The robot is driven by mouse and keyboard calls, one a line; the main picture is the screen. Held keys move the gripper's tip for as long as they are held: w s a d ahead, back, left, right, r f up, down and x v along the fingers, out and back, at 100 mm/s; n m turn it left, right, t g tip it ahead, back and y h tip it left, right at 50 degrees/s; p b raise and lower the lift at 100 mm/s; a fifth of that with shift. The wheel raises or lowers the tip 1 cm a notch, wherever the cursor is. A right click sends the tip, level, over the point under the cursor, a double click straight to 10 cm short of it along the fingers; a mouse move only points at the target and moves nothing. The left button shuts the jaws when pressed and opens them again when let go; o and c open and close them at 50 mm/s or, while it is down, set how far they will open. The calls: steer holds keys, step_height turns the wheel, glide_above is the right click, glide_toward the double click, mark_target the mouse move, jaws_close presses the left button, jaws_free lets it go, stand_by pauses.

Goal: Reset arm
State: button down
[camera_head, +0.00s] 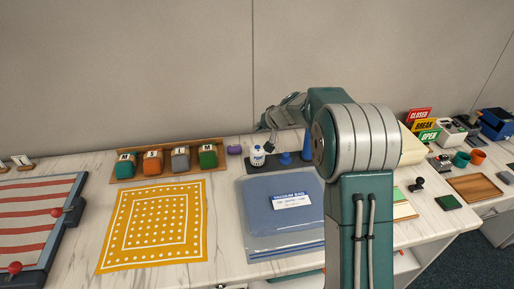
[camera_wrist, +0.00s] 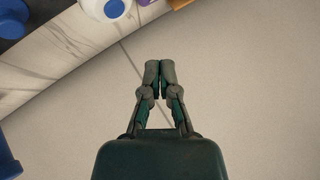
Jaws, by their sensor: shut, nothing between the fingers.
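My gripper (camera_wrist: 160,68) shows in the wrist view with its two fingertips together and nothing between them. It points at the plain wall, clear of the counter. In the head view my arm rises at the right of the middle, and my gripper (camera_head: 266,140) appears small and partly hidden behind it, close to the wall above the back of the counter.
The marble counter (camera_head: 225,210) holds a yellow dotted cloth (camera_head: 155,226), a blue vacuum bag (camera_head: 265,225) and a wooden rack (camera_head: 130,178) of coloured blocks. The wall (camera_head: 130,70) above is bare.

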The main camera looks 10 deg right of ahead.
steer(key=shift+r, duration=0.75)
steer(key=shift+s+r, duration=0.1)
steer(key=s+a+r+n+g+h, duration=0.1)
steer(key=s+r, duration=0.4)
steer(key=s, duration=0.5)
steer(key=s+a+r+n+h, duration=0.1)
steer(key=s+r, duration=0.4)
steer(key=s, duration=0.5)
steer(key=s+d+f+h, duration=0.1)
steer(key=s, duration=1)
steer(key=s+d+f+h, duration=0.1)
steer(key=s+d+h, duration=0.1)
steer(key=s, duration=1)
steer(key=shift+s+d+f+g, duration=0.15)
steer(key=shift+s+g, duration=0.1)
steer(key=shift+g, duration=0.15)
